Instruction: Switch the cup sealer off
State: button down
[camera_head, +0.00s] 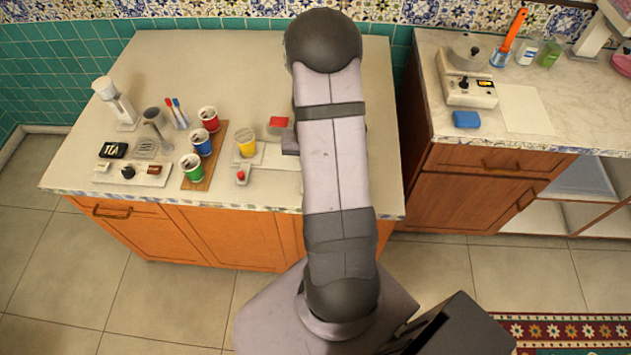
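A low pale device (272,155) lies on the left counter, partly hidden behind my arm. It may be the cup sealer, but no label shows. A yellow cup (246,146) stands at its left side, and a small red-topped button or switch (241,175) is just in front. A red block (278,123) shows behind it. I cannot tell whether the switch is on or off. My arm rises across the middle of the view and hides its own far end. My gripper cannot be made out; a dark grey piece at the arm's left edge is unclear.
Red, blue and green cups stand on a wooden board (219,143). The right counter holds a white appliance with dials (470,92) and a blue sponge (466,119). The left counter's back is clear.

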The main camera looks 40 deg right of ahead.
jog(key=shift+f+b, duration=0.6)
jog(key=shift+f, duration=0.25)
dwell(0.9)
jog(key=shift+r, duration=0.15)
notch_tip(320, 180, up, 7)
jog(key=p, duration=0.6)
dwell(0.7)
